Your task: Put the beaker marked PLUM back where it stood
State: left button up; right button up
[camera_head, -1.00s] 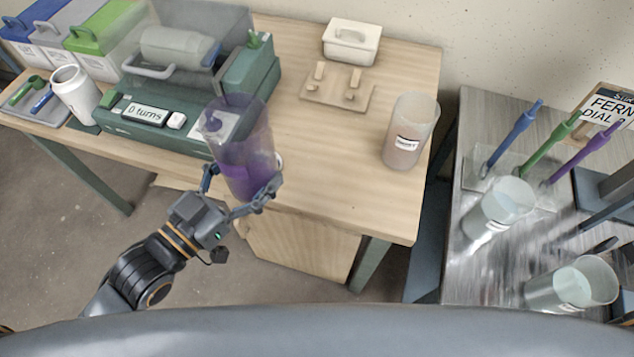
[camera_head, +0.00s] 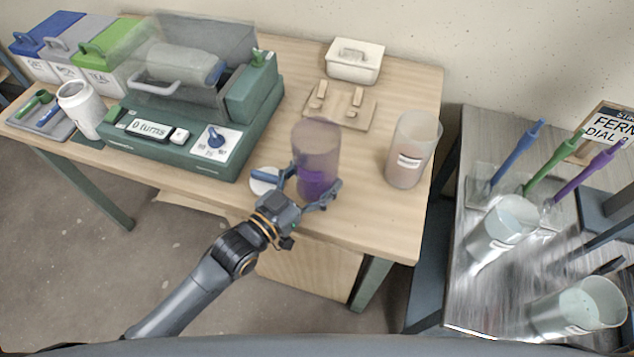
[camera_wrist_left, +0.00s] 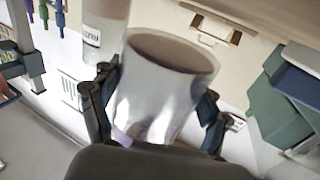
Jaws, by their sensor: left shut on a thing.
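A clear beaker with purple contents (camera_head: 316,168) is at the front middle of the wooden table in the head view. My left gripper (camera_head: 308,190) is shut around its lower part. I cannot tell whether its base touches the tabletop. In the left wrist view the beaker (camera_wrist_left: 160,95) stands between the two fingers (camera_wrist_left: 155,115); its label is not readable. A second beaker (camera_head: 410,150) with pinkish contents and a label stands at the table's right side. My right gripper is not seen.
A green machine (camera_head: 170,145) reading "0 turns" stands left of the beaker. A wooden board (camera_head: 338,105) and a white lidded box (camera_head: 354,62) are behind. A metal bench (camera_head: 462,215) at right holds clear beakers (camera_head: 500,225) and coloured tools. Tabletop between the two beakers is clear.

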pick_arm(q)
notch_tip(320, 180, down, 3)
jog(key=shift+w+d+f, duration=0.15)
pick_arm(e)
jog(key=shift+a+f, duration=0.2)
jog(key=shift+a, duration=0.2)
pick_arm(q)
jog(key=shift+f, duration=0.15)
jog(key=shift+f+b, duration=0.1)
jog(key=shift+b, duration=0.2)
jog(key=o, duration=1.7)
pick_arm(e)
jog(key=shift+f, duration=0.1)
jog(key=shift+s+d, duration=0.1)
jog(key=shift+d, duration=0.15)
